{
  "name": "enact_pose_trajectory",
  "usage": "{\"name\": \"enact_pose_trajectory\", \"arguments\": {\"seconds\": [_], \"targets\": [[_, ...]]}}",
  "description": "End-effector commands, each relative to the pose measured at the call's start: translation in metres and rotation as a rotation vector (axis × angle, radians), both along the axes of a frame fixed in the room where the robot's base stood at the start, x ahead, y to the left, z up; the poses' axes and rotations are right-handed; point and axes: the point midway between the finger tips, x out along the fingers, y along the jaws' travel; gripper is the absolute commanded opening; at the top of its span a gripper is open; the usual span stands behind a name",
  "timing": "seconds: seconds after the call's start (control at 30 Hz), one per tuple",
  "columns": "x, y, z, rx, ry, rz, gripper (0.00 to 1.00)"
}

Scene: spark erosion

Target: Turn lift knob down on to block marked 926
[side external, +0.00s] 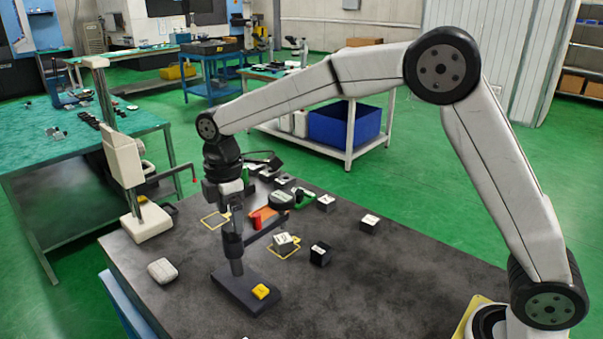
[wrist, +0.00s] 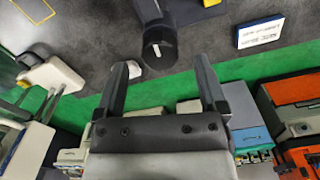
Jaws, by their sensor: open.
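A dark round knob (wrist: 158,48) with a white line shows in the wrist view, just ahead of and between my open fingers. My gripper (wrist: 160,66) holds nothing there; whether a finger touches the knob is unclear. In the side view my gripper (side external: 232,212) points down above a dark upright column (side external: 236,254) on a black base (side external: 232,294). A pale-topped block (side external: 283,243) sits by a yellow floor outline to the column's right. A black block (side external: 320,255) stands right of it. Their numbers are too small to read, so I cannot tell which is 926.
A yellow piece (side external: 261,291) sits on the black base. Two more small blocks (side external: 326,203) and (side external: 370,223) stand farther back. A beige stand (side external: 132,178) and a pale rounded item (side external: 162,271) are at the left. The table's right front is clear.

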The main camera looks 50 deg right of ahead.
Motion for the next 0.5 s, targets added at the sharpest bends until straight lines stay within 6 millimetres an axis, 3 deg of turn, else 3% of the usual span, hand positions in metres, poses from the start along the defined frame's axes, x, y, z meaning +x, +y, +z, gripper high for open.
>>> {"name": "enact_pose_trajectory", "arguments": {"seconds": [0.2, 0.5], "targets": [[0.000, 0.000, -0.021, -0.001, 0.001, 0.000, 0.91], [0.000, 0.000, -0.027, 0.001, -0.001, 0.000, 0.91]]}}
